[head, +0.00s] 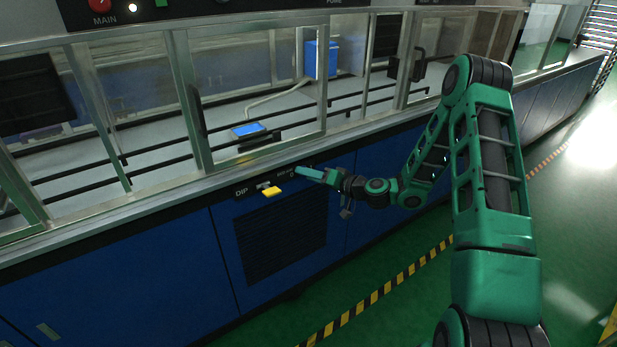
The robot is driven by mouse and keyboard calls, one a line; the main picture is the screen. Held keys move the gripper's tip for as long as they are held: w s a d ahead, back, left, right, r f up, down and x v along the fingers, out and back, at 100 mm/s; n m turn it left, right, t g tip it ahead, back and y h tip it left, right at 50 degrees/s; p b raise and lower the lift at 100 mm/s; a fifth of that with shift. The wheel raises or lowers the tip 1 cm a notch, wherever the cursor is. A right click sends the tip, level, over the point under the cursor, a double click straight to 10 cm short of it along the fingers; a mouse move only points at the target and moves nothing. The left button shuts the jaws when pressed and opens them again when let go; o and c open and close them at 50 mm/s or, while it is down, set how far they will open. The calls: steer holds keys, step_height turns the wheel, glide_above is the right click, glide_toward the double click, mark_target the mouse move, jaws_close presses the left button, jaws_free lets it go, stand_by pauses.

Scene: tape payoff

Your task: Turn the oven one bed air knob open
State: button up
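The blue oven front carries a dark control strip under the windows, with a small label ending in "0" that is too small to read fully. Just below that label a light teal bar-shaped handle (311,175) sticks out; it appears to be the bed air knob. My gripper (346,194) is at the right end of this handle, reaching in from the right. Its dark fingers are small here, and one points downward. I cannot tell whether they touch the handle or how far they are apart. The knob's pivot and markings are not clear.
A dark vent grille (280,245) is below. Framed windows and a ledge run above. Yellow-black floor tape (372,300) edges the green floor, which is clear to the right.

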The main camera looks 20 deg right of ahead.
steer(key=shift+d, duration=0.1)
steer(key=v, duration=1)
steer(key=shift+s+d, duration=0.15)
steer(key=shift+s, duration=0.15)
steer(key=s+a+n+g+h, duration=0.15)
steer(key=s+n+g, duration=0.25)
steer(key=s+g, duration=0.5)
steer(key=s+d+r+m+g+h, duration=0.1)
steer(key=s+d+r, duration=0.3)
steer(key=s, duration=0.6)
steer(key=s+d+r+m+g+h, duration=0.1)
steer(key=s+d+r+m+h, duration=0.2)
steer(key=s, duration=0.8)
steer(key=s+d+r+m+g+h, duration=0.2)
steer(key=s+d+r, duration=0.3)
steer(key=s, duration=0.6)
steer(key=shift+s+d+r+m+h, duration=0.2)
steer(key=shift+r+m+h, duration=0.35)
steer(key=shift+r+m, duration=0.3)
steer(key=shift+f, duration=0.1)
